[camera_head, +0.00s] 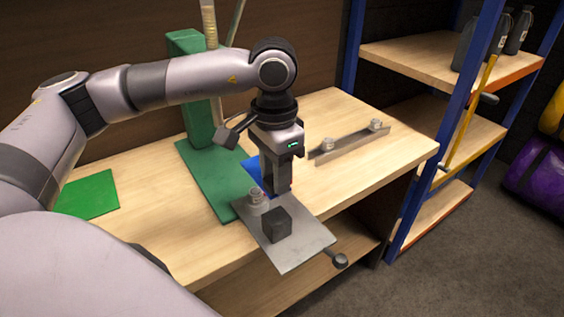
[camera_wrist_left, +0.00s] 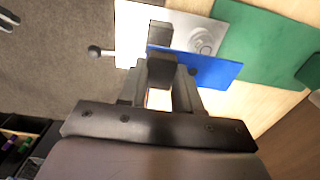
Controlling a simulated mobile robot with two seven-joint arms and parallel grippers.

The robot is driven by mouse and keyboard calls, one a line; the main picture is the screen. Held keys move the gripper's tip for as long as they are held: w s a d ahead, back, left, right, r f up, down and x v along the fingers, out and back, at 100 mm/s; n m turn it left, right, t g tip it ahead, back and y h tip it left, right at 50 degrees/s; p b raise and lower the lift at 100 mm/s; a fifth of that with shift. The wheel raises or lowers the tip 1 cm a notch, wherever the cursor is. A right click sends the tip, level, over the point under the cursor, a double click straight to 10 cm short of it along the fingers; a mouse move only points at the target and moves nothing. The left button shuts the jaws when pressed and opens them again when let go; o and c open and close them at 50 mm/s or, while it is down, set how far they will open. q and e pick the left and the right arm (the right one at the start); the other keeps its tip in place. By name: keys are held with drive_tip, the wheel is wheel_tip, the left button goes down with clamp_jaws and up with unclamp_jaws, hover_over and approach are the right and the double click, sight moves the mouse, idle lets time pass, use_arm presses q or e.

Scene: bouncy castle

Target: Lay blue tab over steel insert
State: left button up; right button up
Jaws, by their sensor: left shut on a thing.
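My left gripper (camera_head: 275,186) points down over the workbench. In the left wrist view (camera_wrist_left: 160,80) its fingers are shut on the blue tab's dark grip. The blue tab (camera_head: 251,168) is a flat sheet, partly hidden behind the gripper; it also shows in the left wrist view (camera_wrist_left: 215,70). It appears to overlap the near edge of the grey steel plate (camera_head: 300,250) in the wrist view, but I cannot tell whether they touch. The plate carries a round silver piece (camera_head: 256,199) and a black block (camera_head: 277,225). I cannot tell which steel part is the insert.
A green press stand (camera_head: 190,95) rises beside the plate. A green sheet (camera_head: 90,195) lies at the left. A metal rail (camera_head: 350,145) with two silver pieces lies behind right. Shelving (camera_head: 440,60) stands right. A grey pronged part (camera_wrist_left: 8,20), possibly my right gripper, shows in the wrist view's corner.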

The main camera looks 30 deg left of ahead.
use_arm(q)
drive_tip(key=shift+s+f+b, duration=0.15)
drive_tip(key=shift+f+b, duration=0.15)
drive_tip(key=shift+f, duration=0.3)
drive_tip(key=shift+f+b, duration=1.15)
drive_tip(key=shift+f, duration=1.05)
drive_tip(key=shift+f+b, duration=0.65)
drive_tip(key=shift+b, duration=0.85)
drive_tip(key=shift+f+b, duration=0.1)
drive_tip(key=shift+b, duration=0.55)
idle(0.7)
idle(0.4)
drive_tip(key=o, duration=1.1)
